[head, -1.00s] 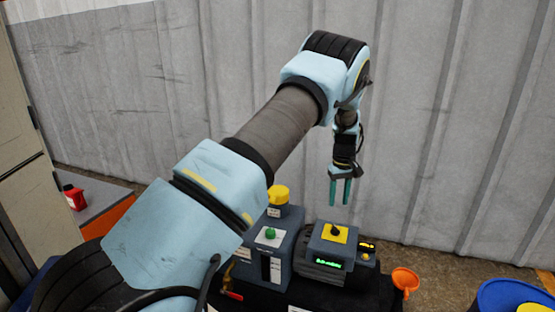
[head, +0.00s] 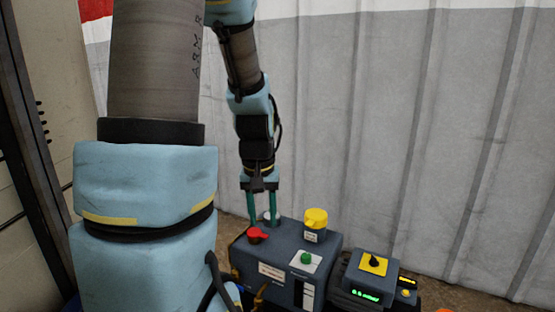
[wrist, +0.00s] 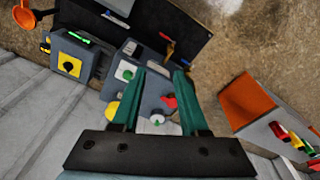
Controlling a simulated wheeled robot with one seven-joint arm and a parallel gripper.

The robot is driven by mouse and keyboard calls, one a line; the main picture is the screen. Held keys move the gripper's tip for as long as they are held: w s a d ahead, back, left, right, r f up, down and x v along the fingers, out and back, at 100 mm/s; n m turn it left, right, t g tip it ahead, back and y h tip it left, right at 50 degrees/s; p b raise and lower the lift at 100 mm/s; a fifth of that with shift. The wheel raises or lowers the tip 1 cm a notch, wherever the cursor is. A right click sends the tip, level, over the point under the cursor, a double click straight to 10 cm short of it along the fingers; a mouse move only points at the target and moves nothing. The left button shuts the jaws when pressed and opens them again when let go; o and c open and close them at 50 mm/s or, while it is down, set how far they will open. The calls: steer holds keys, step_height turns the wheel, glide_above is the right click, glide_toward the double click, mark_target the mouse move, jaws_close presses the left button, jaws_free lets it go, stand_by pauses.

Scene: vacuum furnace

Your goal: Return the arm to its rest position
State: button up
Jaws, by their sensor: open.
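My gripper (head: 262,208) points down with two green fingers apart and nothing between them. In the head view it is over the left rear of a grey control box, near a red valve handle (head: 257,235). I cannot tell its exact height above the box. In the wrist view the open fingers (wrist: 158,82) frame part of the same box, with the red handle (wrist: 169,101) beside the right finger. My arm reaches up and over from the left side of the head view.
The grey control box (head: 262,257) carries a yellow knob (head: 316,222) and a green button (head: 306,258). A smaller unit (head: 368,278) with a green display stands to its right. A corrugated wall (head: 420,140) is behind. The wrist view shows an orange-topped cabinet (wrist: 250,103) and an orange funnel (wrist: 24,14).

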steer(key=s+a, duration=0.3)
steer(key=s, duration=0.2)
step_height(320, 180, up, 18)
steer(key=p, duration=1.8)
steer(key=shift+s+a+r+m, duration=0.15)
steer(key=shift+s+m, duration=0.1)
steer(key=shift+m, duration=0.05)
